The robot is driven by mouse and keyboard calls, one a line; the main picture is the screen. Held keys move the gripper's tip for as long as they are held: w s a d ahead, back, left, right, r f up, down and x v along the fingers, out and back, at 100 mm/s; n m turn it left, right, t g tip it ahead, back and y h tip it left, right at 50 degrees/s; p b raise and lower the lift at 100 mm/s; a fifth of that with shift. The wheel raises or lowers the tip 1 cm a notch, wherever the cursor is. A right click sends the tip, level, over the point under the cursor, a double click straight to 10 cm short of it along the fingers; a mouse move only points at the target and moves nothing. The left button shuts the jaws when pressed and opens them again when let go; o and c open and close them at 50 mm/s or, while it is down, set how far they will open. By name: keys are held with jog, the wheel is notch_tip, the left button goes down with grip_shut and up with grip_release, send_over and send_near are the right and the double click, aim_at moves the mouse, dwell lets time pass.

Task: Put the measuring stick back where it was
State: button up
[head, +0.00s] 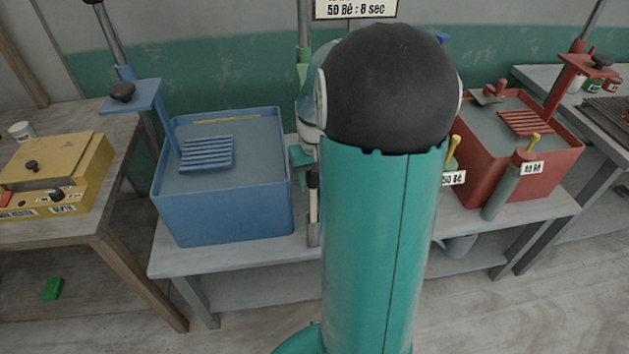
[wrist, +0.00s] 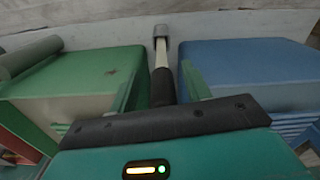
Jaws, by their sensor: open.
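A slim stick-like tool (wrist: 160,62), possibly the measuring stick, has a dark handle, a pale shaft and a grey end. It also shows in the head view (head: 314,206), beside the blue tub. My gripper (wrist: 160,90) is open, its two green fingers apart on either side of the dark handle in the wrist view. I cannot tell whether they touch it. In the head view my arm hides most of the gripper. A thin yellow strip (head: 225,120) lies at the back of the blue tub (head: 222,222).
A green tub (wrist: 75,75) stands left of the tool in the wrist view, mostly hidden in the head view. A red tub (head: 555,170) and a cylinder with a yellow-topped rod (head: 503,190) stand right. A yellow box (head: 55,165) sits on the left table. Green block (head: 52,289) lies low left.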

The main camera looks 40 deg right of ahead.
notch_tip(320, 180, up, 11)
jog(key=shift+r, duration=0.15)
jog(key=s+a+r+n+t, duration=0.1)
jog(key=s+a+t, duration=0.1)
jog(key=a, duration=0.6)
jog(key=s+a+r+n+t, duration=0.1)
jog(key=s+a, duration=0.3)
jog(key=a, duration=0.5)
jog(key=s+a+r+n+t, duration=0.2)
jog(key=s+a+n, duration=0.1)
jog(key=a, duration=0.6)
jog(key=shift+s+a+r+t, duration=0.2)
jog(key=shift+s+a+t, duration=0.05)
jog(key=shift+s+t, duration=0.05)
jog(key=shift+c, duration=1.3)
jog(key=shift+d, duration=0.15)
